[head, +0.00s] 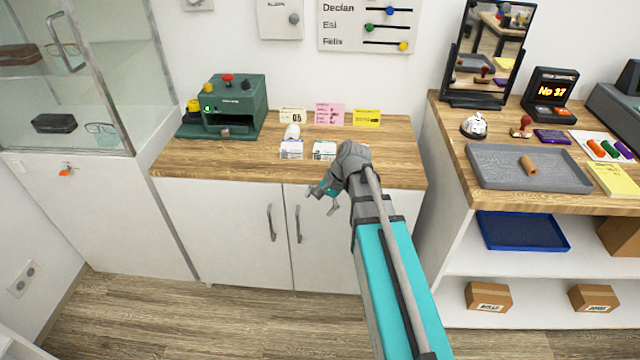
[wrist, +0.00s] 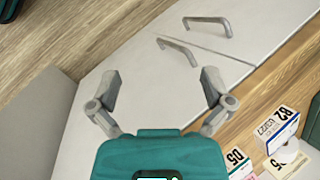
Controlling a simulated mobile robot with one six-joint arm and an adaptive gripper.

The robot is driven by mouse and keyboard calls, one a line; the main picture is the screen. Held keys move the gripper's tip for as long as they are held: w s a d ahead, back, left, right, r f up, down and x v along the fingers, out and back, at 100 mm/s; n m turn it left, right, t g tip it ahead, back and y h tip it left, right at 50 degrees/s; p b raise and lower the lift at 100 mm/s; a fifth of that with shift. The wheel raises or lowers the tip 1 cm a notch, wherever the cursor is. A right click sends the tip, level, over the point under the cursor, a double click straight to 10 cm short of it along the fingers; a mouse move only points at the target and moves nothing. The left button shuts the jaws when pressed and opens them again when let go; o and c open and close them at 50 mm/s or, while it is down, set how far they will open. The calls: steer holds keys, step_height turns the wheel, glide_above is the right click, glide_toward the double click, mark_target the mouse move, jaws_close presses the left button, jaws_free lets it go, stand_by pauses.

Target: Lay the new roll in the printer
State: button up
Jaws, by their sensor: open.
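My gripper (head: 324,199) is open and empty, in front of the counter's front edge and apart from the roll. In the wrist view its two fingers (wrist: 161,82) stand wide apart before the cabinet doors.
Small labelled boxes (head: 291,150) line the counter's front, with white, pink (head: 330,114) and yellow cards behind. The right-hand counter holds a grey tray (head: 490,179) with a brown cylinder (head: 528,165), a bell (head: 475,125) and a mirror. A glass case (head: 100,80) stands left.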

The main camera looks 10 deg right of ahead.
steer(key=s+f+n+h, duration=0.2)
steer(key=s+n+h, duration=0.3)
steer(key=s+n, duration=0.4)
steer(key=shift+s+d+g+h, duration=0.3)
steer(key=shift+s+d, duration=0.05)
steer(key=shift+s, duration=0.3)
steer(key=shift+f, duration=0.1)
